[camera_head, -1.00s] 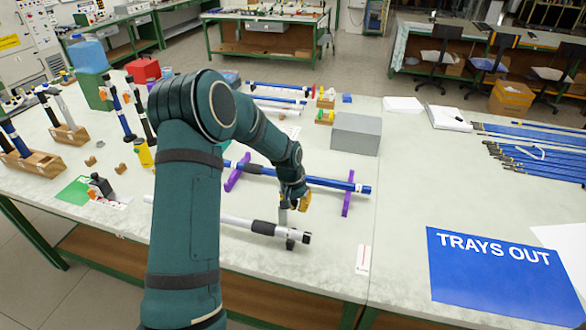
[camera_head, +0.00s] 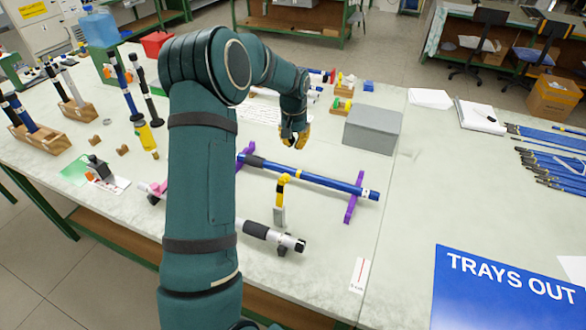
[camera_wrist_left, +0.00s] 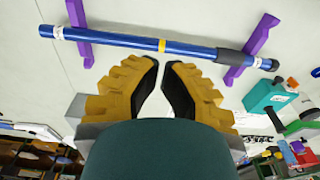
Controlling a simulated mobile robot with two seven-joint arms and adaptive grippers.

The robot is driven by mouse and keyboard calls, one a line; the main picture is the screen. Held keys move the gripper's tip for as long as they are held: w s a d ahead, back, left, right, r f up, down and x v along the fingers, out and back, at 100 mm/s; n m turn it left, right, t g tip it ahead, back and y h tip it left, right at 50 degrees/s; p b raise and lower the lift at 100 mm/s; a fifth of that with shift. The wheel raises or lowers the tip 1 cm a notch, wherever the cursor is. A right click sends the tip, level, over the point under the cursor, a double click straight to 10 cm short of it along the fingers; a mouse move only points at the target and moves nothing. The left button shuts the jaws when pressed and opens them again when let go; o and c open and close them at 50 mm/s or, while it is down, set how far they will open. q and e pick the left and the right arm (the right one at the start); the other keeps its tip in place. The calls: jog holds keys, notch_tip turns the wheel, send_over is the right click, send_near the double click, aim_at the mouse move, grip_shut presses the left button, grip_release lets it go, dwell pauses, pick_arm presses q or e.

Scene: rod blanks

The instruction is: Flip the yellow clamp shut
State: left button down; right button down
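The yellow clamp (camera_head: 283,189) has a yellow upper part standing up over a grey plate (camera_head: 279,216). It is just behind the black-ended silver rod (camera_head: 257,229) and in front of the blue rod (camera_head: 315,178). I cannot tell whether it touches the silver rod. My left gripper (camera_head: 297,138), with yellow fingers, is beyond the blue rod and apart from the clamp. In the left wrist view its fingers (camera_wrist_left: 161,66) are empty, with a small gap between the tips. The clamp does not show there. My right gripper is not in view.
The blue rod rests on two purple supports (camera_head: 353,197). A grey box (camera_head: 372,128) stands right of my left gripper. A yellow bottle (camera_head: 145,136) and wooden rod holders (camera_head: 42,138) are at the left.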

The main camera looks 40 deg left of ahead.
aim_at(282, 192)
pick_arm(q)
notch_tip(282, 192, down, 9)
jog(key=s+d, duration=0.1)
jog(key=s, duration=0.1)
jog(key=shift+s, duration=0.3)
dwell(0.3)
jog(key=shift+f, duration=0.1)
jog(key=shift+a, duration=0.1)
